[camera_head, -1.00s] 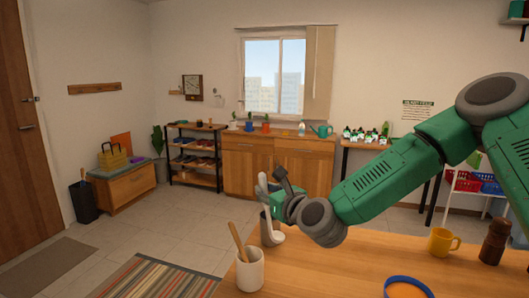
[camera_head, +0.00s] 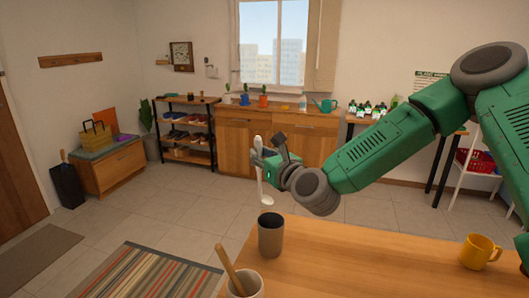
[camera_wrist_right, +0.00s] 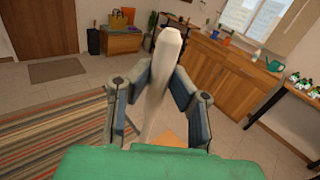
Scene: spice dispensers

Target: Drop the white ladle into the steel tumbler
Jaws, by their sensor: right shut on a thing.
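The white ladle (camera_head: 261,182) hangs roughly upright in my right gripper (camera_head: 266,160), its bowl end down. In the head view its bowl shows just above the rim of the steel tumbler (camera_head: 270,236), with a gap between; the exact depth is hard to tell. The tumbler stands upright on the table near its far left edge. In the right wrist view, my right gripper (camera_wrist_right: 160,110) has its fingers on both sides of the ladle's handle (camera_wrist_right: 160,70); its lower part is hidden. My left gripper is out of view.
A white cup (camera_head: 250,291) with a wooden utensil (camera_head: 229,270) stands in front of the tumbler. A yellow mug (camera_head: 476,252) sits at the right of the wooden table (camera_head: 370,255). The table between them looks clear.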

